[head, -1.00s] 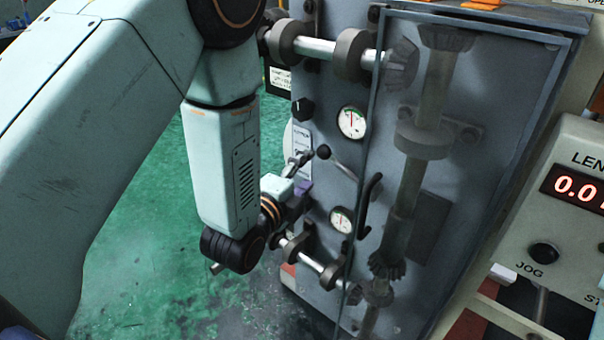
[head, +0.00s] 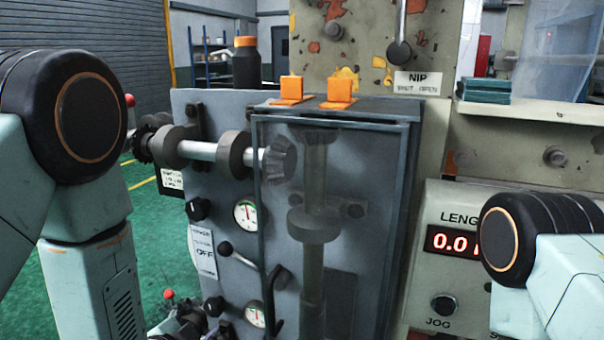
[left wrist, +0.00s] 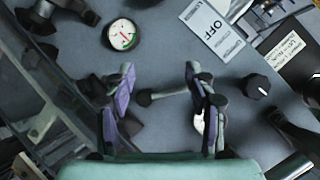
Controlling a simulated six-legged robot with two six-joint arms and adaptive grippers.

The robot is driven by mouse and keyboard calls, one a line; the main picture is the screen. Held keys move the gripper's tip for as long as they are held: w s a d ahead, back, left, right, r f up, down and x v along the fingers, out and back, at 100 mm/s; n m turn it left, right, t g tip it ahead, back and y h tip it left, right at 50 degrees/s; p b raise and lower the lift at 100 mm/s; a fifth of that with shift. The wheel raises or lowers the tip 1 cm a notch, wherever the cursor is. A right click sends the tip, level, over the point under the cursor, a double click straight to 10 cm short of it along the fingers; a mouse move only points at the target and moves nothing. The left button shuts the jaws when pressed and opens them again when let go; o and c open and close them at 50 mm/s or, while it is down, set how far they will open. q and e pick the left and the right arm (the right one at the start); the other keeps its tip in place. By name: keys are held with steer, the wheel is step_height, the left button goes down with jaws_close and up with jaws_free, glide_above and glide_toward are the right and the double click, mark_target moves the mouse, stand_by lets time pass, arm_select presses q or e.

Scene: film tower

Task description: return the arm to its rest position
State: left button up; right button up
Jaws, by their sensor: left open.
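My left arm comes in at the left of the head view, pale green with a large black joint. My left gripper (head: 205,324) is low at the picture's bottom edge, partly cut off, in front of the grey gearbox panel (head: 215,280). In the left wrist view the left gripper (left wrist: 160,82) is open, its purple-padded fingers wide apart. A lever with a black ball knob (left wrist: 144,97) appears between the fingers, seemingly ungripped; contact cannot be told. The knob also shows in the head view (head: 226,249). My right arm shows at the right edge; its gripper is out of view.
A glazed door (head: 335,230) with a black handle covers gears and a shaft. Two gauges (head: 245,214) and a black dial (head: 198,208) sit left of it. Orange blocks (head: 291,90) and a dark bottle (head: 246,65) stand above. A counter box (head: 440,270) is at right.

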arm_select(q)
steer(key=s+a+f+n+g, duration=0.1)
steer(key=s+f+n+g, duration=0.3)
steer(key=s, duration=0.6)
steer(key=s+a+f+n+g, duration=0.1)
steer(key=s+f+n+g, duration=0.2)
steer(key=s+f, duration=0.6)
steer(key=s+a+f+n+g+y, duration=0.1)
steer(key=s+f+n+g, duration=0.3)
steer(key=s, duration=0.9)
step_height(320, 180, down, 3)
steer(key=shift+s+r+n+g, duration=0.15)
steer(key=shift+n+g, duration=0.15)
steer(key=shift+g, duration=0.6)
steer(key=shift+d, duration=0.1)
